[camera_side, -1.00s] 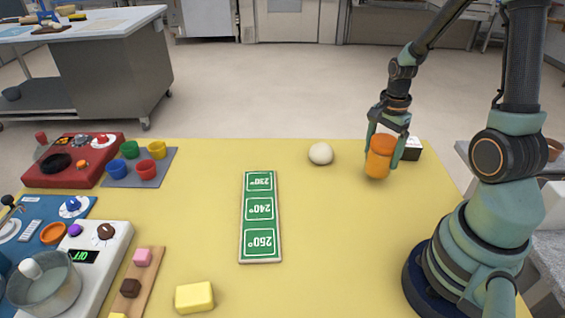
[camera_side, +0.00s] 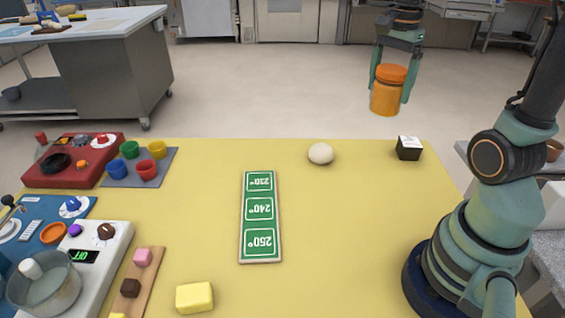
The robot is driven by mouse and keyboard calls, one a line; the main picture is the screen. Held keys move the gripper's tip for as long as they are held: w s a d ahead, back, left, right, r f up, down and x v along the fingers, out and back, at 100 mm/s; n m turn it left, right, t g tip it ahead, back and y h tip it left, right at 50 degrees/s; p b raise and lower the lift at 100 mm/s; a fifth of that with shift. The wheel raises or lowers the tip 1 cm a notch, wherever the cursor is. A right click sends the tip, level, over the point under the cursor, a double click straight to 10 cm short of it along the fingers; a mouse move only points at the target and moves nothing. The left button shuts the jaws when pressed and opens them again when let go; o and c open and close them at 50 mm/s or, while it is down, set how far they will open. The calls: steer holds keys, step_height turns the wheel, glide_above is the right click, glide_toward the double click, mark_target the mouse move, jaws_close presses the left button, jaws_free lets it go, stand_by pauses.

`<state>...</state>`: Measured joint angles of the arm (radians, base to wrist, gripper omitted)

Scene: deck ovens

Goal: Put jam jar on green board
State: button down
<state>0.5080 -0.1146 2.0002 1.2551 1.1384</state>
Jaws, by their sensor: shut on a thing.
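The jam jar (camera_side: 387,96) is orange with a darker orange lid. My gripper (camera_side: 389,88) is shut on it, one finger on each side, and holds it upright, high above the far right part of the table. The green board (camera_side: 260,222) lies flat near the middle of the yellow table, to the left of and nearer than the jar. It bears the panels 230°, 240° and 250°, and nothing stands on it.
A pale dough ball (camera_side: 320,153) and a dark box with a white top (camera_side: 409,148) sit at the table's far edge. A yellow block (camera_side: 194,297) lies at the front. Cups, control panels and a pot (camera_side: 45,286) crowd the left side. The table right of the board is clear.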

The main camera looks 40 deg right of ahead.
steer(key=w+a+r+n, duration=0.1)
steer(key=w+a+n, duration=0.2)
steer(key=w+a, duration=0.3)
steer(key=w+a+n, duration=0.2)
steer(key=w+a, duration=0.1)
steer(key=a, duration=0.5)
steer(key=n, duration=0.5)
glide_above(259, 208)
step_height(259, 208, down, 20)
steer(key=shift+r, duration=0.1)
jaws_free()
steer(key=shift+s, duration=0.1)
